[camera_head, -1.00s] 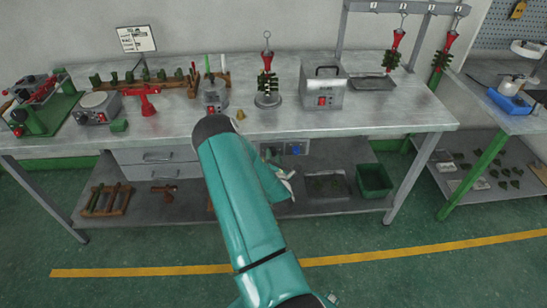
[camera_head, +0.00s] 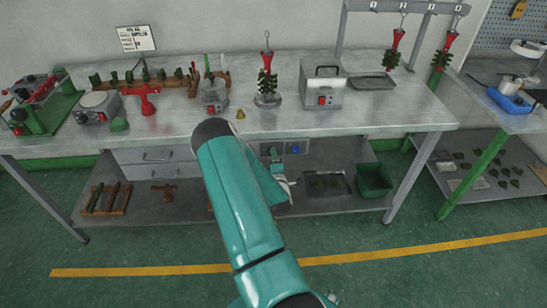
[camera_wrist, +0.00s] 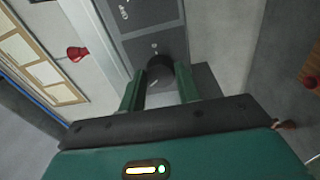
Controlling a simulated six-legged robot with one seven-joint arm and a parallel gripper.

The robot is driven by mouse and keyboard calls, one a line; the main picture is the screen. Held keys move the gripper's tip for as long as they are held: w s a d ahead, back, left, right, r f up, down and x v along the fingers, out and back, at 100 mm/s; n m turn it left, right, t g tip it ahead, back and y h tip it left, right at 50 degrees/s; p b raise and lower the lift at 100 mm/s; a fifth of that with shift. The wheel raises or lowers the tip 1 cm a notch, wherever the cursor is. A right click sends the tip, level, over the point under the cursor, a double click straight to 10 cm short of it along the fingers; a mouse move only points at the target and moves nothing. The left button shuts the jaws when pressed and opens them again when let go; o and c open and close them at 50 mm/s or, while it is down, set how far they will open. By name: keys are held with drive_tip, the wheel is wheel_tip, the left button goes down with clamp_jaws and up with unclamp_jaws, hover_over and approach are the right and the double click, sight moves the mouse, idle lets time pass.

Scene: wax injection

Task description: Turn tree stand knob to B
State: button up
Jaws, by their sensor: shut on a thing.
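In the wrist view, a black round knob (camera_wrist: 181,76) sits on a dark grey panel (camera_wrist: 146,22) with white markings, including what looks like "OFF". My gripper (camera_wrist: 159,88) has its two green fingers on either side of the knob and is shut on it. Part of the knob's side is hidden by the fingers. I cannot read which mark the knob points to. In the head view, a tree stand (camera_head: 268,100) holding a green wax tree (camera_head: 267,79) with a red top stands on the bench.
The metal bench (camera_head: 390,119) carries a grey box (camera_head: 323,92) with a red switch, a round grey device (camera_head: 213,97) and a tray (camera_head: 372,82). A green bin (camera_head: 374,180) stands on the lower shelf. The floor in front is clear.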

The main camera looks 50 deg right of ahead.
drive_tip(key=m, duration=0.8)
drive_tip(key=m+g, duration=0.1)
drive_tip(key=m, duration=1.6)
drive_tip(key=shift+w+a+g+h, duration=0.25)
drive_tip(key=shift+g+h, duration=0.15)
drive_tip(key=shift+m, duration=0.4)
drive_tip(key=o, duration=1)
drive_tip(key=v, duration=1.3)
drive_tip(key=shift+s+a, duration=0.3)
